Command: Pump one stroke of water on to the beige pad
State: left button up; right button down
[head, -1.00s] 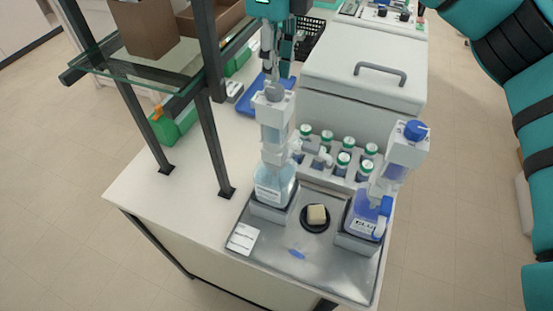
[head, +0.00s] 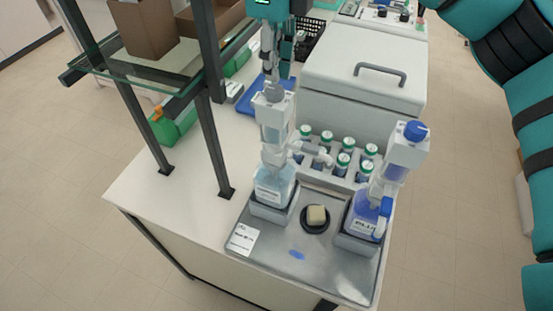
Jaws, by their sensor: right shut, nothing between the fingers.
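The water dispenser (head: 270,186) is a clear bottle with pale blue liquid and a white pump head, upright in a grey holder on the left of the metal tray. Its spout (head: 318,155) points right, toward the pad side. The beige pad (head: 317,214) sits on a small round black dish in the middle of the tray. My right gripper (head: 274,80) is shut and empty, pointing down directly over the dispenser's grey top knob (head: 273,93). I cannot tell whether it touches the knob. My left gripper is out of view.
A blue-capped dispenser labelled BLUE (head: 364,215) stands on the tray's right. Several green-capped jars (head: 343,160) stand behind the pad. A white lidded box (head: 365,85) is farther back. A dark-framed glass shelf (head: 140,65) rises at left. The front-left counter is clear.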

aim_at(275, 89)
jog(key=shift+f, duration=0.15)
jog(key=shift+f+b, duration=1.2)
jog(key=shift+f, duration=0.4)
jog(key=shift+r+p, duration=0.95)
jog(key=shift+r, duration=0.75)
notch_tip(275, 89, up, 5)
jog(key=p, duration=0.3)
jog(key=shift+p, duration=0.4)
